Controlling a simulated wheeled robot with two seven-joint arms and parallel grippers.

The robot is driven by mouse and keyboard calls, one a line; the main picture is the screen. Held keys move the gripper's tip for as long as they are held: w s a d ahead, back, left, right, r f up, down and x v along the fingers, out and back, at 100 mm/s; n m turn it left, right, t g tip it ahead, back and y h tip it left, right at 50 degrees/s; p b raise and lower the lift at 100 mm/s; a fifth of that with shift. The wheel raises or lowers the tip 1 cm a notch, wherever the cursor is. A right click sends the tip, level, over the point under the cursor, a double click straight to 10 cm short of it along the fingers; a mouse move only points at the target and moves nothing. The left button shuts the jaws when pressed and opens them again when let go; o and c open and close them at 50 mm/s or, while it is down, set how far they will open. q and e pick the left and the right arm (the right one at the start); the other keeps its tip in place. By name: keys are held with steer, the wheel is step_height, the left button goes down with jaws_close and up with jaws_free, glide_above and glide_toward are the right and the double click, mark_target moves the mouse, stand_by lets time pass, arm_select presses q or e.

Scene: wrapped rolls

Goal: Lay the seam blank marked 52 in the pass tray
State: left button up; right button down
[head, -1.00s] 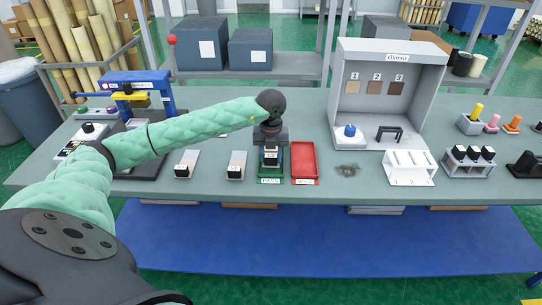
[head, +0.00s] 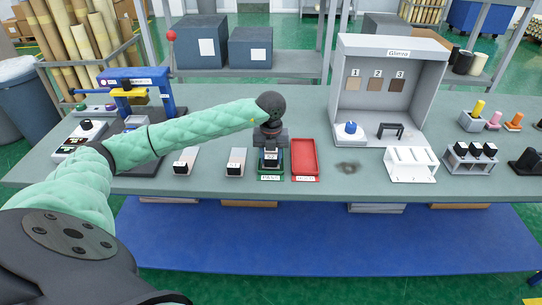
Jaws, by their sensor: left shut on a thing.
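My left gripper (head: 270,152) reaches over the green tray (head: 260,172), pointing down. It is shut on a small blank (head: 270,159) with a pale top and a dark end. The blank is at or just above the tray; I cannot tell whether it touches the bottom. Its number is too small to read. The green tray has a white label on its front. Two similar pale blanks with dark ends, one (head: 186,160) and another (head: 236,162), lie on the bench to the left; their marks are unreadable. My right gripper is not in view.
A red tray (head: 315,158) stands just right of the green one. A grey viewing booth (head: 430,75) with numbered swatches is behind right. A white slotted rack (head: 410,165) is at the right, and a blue-framed device (head: 165,92) at the left.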

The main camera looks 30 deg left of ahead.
arm_select(q)
steer(key=shift+f, duration=0.35)
steer(key=o, duration=1.1)
steer(key=shift+c, duration=0.2)
steer(key=shift+r, duration=0.15)
steer(key=shift+r+b, duration=0.25)
steer(key=shift+b, duration=0.05)
step_height(320, 180, up, 7)
steer(key=shift+r+b, duration=0.1)
steer(key=shift+b, duration=0.8)
